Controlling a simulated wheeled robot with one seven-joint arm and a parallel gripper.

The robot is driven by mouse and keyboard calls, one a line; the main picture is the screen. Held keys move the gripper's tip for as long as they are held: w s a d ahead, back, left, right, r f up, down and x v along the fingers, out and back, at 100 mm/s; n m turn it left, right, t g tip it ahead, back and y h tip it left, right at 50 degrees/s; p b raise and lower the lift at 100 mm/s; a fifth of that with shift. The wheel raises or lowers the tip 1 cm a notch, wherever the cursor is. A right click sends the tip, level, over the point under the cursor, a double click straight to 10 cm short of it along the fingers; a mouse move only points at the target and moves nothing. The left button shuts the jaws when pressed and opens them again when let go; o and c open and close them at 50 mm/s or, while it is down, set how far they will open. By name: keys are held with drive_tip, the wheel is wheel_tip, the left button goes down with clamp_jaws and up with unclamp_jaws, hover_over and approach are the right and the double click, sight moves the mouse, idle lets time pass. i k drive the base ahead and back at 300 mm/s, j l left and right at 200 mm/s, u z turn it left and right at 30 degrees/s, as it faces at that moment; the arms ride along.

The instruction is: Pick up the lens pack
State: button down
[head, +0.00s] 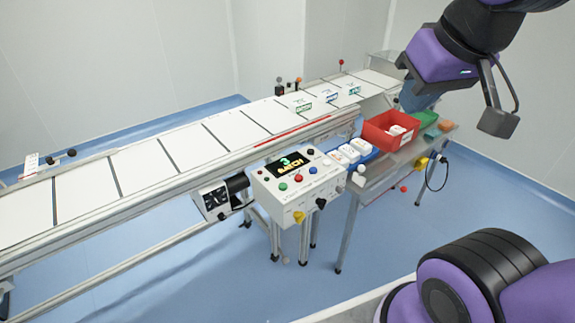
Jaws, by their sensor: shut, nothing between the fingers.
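Small white packs that may be the lens pack (349,153) lie in a blue tray (373,156) on the side table, at the right of the picture. Another white pack (398,130) lies inside the red bin (371,131). The lettering is too small to tell which is the lens pack. My arm reaches in from the top right.
A long white conveyor (150,165) runs from left to back right, with printed labels (303,108) on it. A green tray (424,119) lies right of the red bin. The blue floor at front is clear.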

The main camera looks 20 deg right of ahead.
sight(349, 89)
drive_tip(key=i+l+u, duration=0.25)
drive_tip(key=l, duration=0.65)
drive_tip(key=i+l+u, duration=0.3)
drive_tip(key=l, duration=0.65)
drive_tip(key=i+l+u, duration=0.25)
drive_tip(key=l, duration=0.75)
drive_tip(key=l+u, duration=0.3)
drive_tip(key=l, duration=0.65)
drive_tip(key=k, duration=0.05)
